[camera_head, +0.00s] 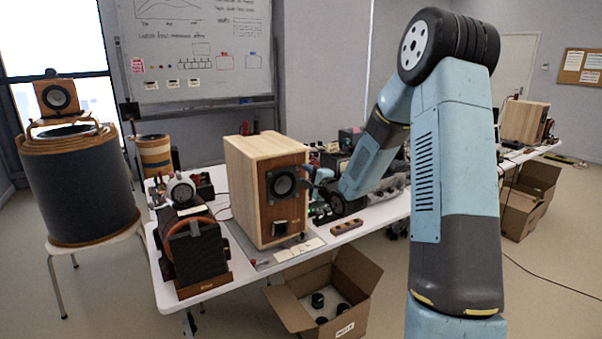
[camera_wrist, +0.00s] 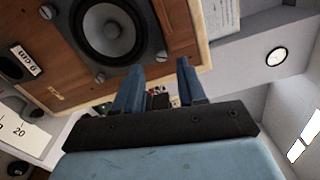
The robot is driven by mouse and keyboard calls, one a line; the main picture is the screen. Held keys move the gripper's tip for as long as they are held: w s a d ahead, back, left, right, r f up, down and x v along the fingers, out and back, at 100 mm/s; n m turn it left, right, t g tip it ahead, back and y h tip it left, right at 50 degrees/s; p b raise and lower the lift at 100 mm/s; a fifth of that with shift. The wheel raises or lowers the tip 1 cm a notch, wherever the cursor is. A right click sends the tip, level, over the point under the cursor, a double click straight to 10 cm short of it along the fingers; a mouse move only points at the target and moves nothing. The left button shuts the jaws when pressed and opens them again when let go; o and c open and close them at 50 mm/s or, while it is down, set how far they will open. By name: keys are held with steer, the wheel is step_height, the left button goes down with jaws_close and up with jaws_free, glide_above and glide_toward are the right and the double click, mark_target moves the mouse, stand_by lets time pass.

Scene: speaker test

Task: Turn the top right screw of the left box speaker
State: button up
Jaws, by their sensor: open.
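The left box speaker (camera_head: 264,190) stands on the table, with pale wood sides and a brown front. Its round driver (camera_head: 284,184) fills the top of the wrist view (camera_wrist: 108,28), where the speaker appears turned sideways. The top right screw (camera_wrist: 161,56) is a small silver head at the driver frame's corner. Two other screws show, one lower right (camera_wrist: 100,78) and one lower left (camera_wrist: 47,12). My gripper (camera_wrist: 158,66) is open, its blue fingers pointing at the front. In the picture the screw lies between the fingertips; contact cannot be told. My gripper is small in the head view (camera_head: 320,180).
A dark machine with an orange ring (camera_head: 193,255) stands left of the speaker. An open cardboard box (camera_head: 338,282) sits on the floor in front. A small wooden block (camera_head: 346,226) lies on the table. Cluttered equipment stands behind my forearm.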

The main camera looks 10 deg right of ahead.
mark_target(298, 169)
steer(key=shift+x, duration=2)
jaws_close()
